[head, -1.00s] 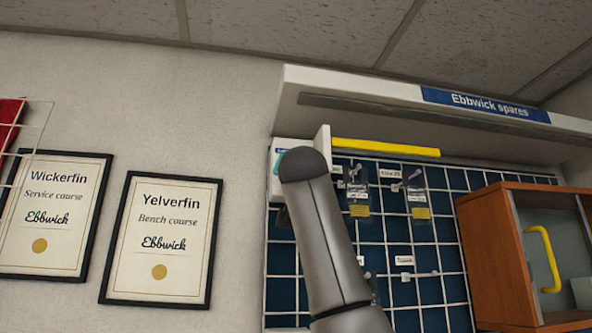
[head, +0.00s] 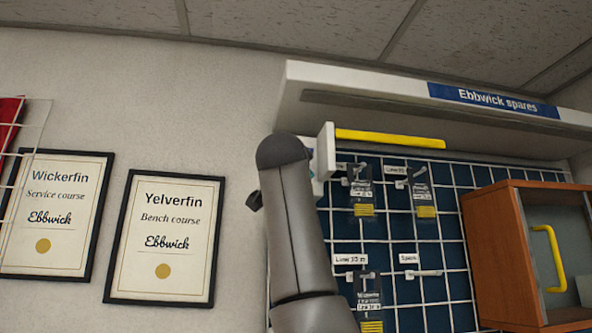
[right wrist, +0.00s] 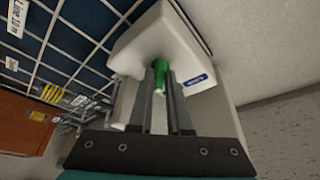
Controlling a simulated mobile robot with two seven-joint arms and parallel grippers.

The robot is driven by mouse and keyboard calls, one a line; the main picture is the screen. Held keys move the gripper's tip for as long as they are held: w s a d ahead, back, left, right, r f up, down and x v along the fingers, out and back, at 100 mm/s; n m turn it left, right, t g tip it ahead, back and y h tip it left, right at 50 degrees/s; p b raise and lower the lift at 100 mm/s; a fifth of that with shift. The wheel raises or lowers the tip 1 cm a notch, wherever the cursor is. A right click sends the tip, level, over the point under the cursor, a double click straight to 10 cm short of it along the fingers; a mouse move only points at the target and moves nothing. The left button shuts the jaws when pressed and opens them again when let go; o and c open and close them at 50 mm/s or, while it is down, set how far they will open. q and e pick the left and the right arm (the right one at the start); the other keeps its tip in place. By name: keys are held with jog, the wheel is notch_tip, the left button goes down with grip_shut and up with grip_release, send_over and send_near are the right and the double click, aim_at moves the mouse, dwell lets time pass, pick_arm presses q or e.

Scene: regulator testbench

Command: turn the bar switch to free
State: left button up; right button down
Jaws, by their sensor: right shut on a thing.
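In the right wrist view, a small green bar (right wrist: 161,72), which I take to be the bar switch, stands out from a rounded white housing (right wrist: 150,45) with a blue label. My right gripper (right wrist: 162,82) is shut on the green bar, one dark finger on each side. The fingers hide much of it, and I cannot read its setting. In the head view my grey right arm covers the green bar, the gripper and most of the housing. A white upright panel (head: 325,152) shows beside the arm. My left gripper is not in view.
A yellow bar (head: 390,138) runs under the white shelf (head: 400,92). A white wire grid (head: 395,230) with hooks and hanging packets is right of my arm. A wooden cabinet (head: 485,245) stands farther right. Framed certificates (head: 165,240) hang left on the bare wall.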

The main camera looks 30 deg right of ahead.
jog(key=c, duration=1.1)
grip_release()
jog(key=shift+c, duration=0.2)
jog(key=shift+s, duration=0.1)
jog(key=b+v, duration=0.8)
jog(key=v, duration=0.7)
jog(key=shift+s, duration=0.1)
jog(key=shift+f, duration=0.1)
